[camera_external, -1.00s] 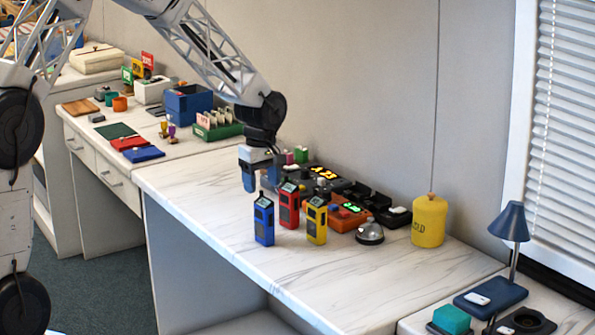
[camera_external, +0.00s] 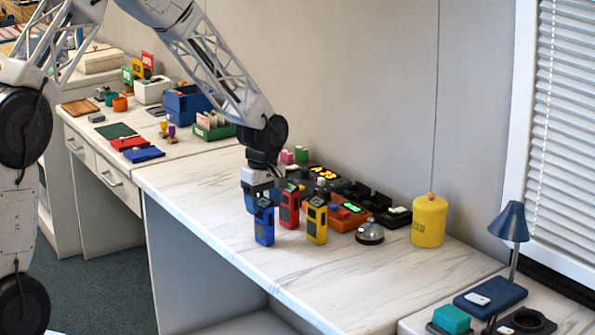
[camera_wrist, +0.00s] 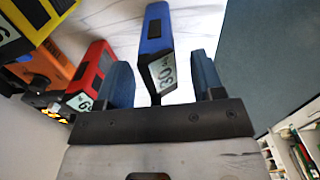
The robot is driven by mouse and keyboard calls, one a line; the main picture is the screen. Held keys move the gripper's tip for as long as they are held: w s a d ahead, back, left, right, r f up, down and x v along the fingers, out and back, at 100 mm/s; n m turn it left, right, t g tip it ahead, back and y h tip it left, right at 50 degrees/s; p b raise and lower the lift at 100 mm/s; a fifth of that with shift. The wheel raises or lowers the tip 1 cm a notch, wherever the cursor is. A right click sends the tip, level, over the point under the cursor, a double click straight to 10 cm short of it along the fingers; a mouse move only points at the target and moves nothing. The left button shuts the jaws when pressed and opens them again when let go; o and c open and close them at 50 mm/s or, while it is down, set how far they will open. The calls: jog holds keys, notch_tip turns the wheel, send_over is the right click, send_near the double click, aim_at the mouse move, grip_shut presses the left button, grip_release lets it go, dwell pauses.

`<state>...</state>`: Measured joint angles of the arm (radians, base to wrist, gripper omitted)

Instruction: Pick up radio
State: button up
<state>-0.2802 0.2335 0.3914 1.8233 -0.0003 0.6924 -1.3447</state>
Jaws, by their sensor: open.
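Three radios stand upright in a row on the white marbled desk: a blue radio (camera_external: 264,226), a red radio (camera_external: 289,209) and a yellow radio (camera_external: 317,224). My gripper (camera_external: 258,193) is at the blue radio's upper end in the external view, partly overlapping it. In the wrist view the blue radio (camera_wrist: 158,32) lies between the two spread blue fingers of my gripper (camera_wrist: 164,82), its display facing the camera. The red radio (camera_wrist: 92,77) is just left of the left finger, close to it. The yellow radio (camera_wrist: 27,28) is at the upper left.
A yellow canister (camera_external: 429,221) stands to the right. The desk's front stretch is bare, with its edge close to the blue radio.

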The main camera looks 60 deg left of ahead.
jog(key=shift+f, duration=0.4)
grip_shut()
dwell(0.4)
